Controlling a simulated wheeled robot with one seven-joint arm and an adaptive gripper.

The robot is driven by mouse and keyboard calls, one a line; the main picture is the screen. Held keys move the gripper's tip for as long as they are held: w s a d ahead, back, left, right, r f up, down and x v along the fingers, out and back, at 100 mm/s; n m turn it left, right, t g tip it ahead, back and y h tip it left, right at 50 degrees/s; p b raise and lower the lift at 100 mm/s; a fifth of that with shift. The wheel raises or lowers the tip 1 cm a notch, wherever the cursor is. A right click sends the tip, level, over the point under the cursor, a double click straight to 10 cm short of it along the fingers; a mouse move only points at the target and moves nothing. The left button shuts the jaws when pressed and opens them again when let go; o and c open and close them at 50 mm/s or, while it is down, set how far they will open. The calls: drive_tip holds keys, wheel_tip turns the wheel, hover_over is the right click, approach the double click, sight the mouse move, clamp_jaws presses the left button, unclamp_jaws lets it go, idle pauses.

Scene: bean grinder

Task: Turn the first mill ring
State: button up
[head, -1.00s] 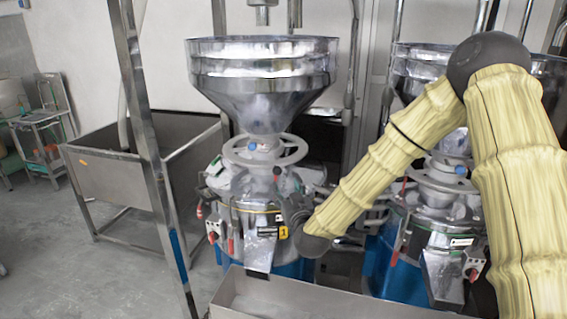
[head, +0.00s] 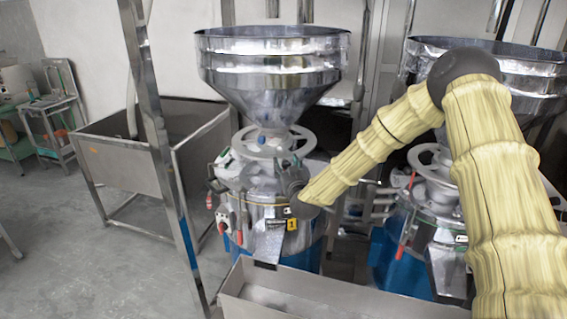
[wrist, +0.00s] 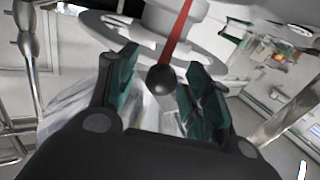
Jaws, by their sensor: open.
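The first mill's ring (head: 258,151) is a pale grey, spoked handwheel below the left steel hopper in the head view. In the wrist view the ring (wrist: 104,33) shows as a curved band beyond the fingers. A red rod with a black ball knob (wrist: 161,79) stands in the gap between the fingers. My gripper (wrist: 163,68) is open, with dark green finger pads either side of the knob; contact cannot be told. In the head view my gripper (head: 292,180) is at the ring's front right, slightly below it, its fingers hard to make out.
A second mill with its own ring (head: 432,165) stands to the right, partly behind my arm. A steel trough (head: 330,300) lies in front. A steel post (head: 160,150) and a steel bin (head: 125,165) stand left. Open floor lies at the far left.

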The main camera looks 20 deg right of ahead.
drive_tip(key=shift+w+d+f, duration=0.1)
drive_tip(key=shift+w+f, duration=0.05)
drive_tip(key=shift+w, duration=0.15)
